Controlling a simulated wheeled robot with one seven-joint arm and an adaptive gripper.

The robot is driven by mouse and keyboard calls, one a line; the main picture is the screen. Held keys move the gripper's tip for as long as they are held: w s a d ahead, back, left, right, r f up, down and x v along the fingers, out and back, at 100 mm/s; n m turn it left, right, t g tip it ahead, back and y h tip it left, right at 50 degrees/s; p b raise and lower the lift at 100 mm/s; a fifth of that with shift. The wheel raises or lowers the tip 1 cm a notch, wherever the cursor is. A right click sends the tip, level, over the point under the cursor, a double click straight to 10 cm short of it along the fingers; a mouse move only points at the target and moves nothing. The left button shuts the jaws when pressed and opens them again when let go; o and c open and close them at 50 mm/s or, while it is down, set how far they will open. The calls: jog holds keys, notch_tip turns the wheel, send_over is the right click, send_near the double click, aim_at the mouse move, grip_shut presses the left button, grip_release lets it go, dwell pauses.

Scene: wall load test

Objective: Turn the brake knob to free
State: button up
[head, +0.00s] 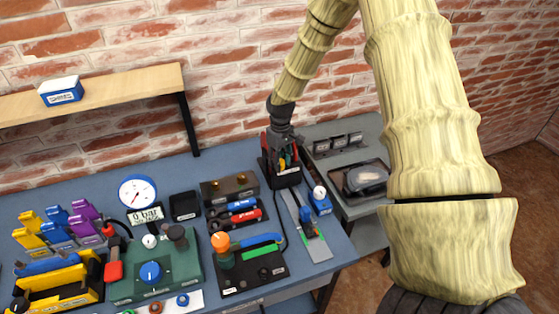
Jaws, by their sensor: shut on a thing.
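A blue round knob (150,273) stands on a green plate (189,274) on the bench, at the lower left of the head view. An orange-topped knob (221,242) stands on a black panel (240,287) to its right. The labels are too small to read, so I cannot tell which one is the brake knob. My gripper (281,143) reaches down at a black tool holder (285,180) at the back of the bench, well away from both knobs. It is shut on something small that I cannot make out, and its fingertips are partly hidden.
A dial gauge (138,192) with a display stands behind the green plate. Yellow, blue and purple clamps (59,225) crowd the left. A wooden shelf (130,90) with a blue box (60,90) hangs above. A grey side table (345,133) stands at the right.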

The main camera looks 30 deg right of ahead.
jog(key=shift+n, duration=1.6)
jog(key=o, duration=1)
jog(key=shift+o, duration=0.2)
jog(key=shift+r, duration=0.1)
notch_tip(320, 180, up, 12)
jog(key=shift+d, duration=0.15)
jog(key=shift+w, duration=0.1)
